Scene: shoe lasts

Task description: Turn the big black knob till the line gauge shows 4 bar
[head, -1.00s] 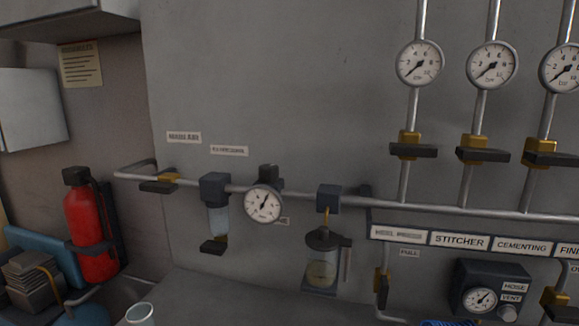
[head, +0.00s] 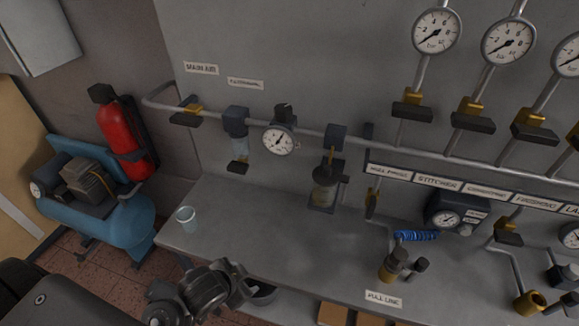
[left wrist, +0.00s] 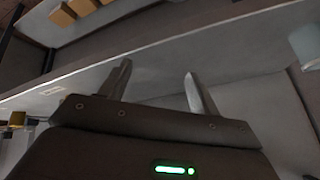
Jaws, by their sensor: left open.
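The black knob (head: 284,110) sits on top of the regulator in the main air line, on the grey wall panel. The round white line gauge (head: 278,140) is just below it on the front. Its needle is visible, but the figures are too small to read. My left gripper (left wrist: 157,80) is open and empty, with its two fingers apart in the left wrist view. In the head view my left arm comes in low, with its wrist below the bench's front edge, well short of the knob. My right gripper is not in view.
A glass cup (head: 186,218) stands on the left of the grey bench (head: 250,220). The filter bowl (head: 240,148) and lubricator (head: 325,185) flank the regulator. A blue compressor (head: 120,225) and red extinguisher (head: 122,140) stand left.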

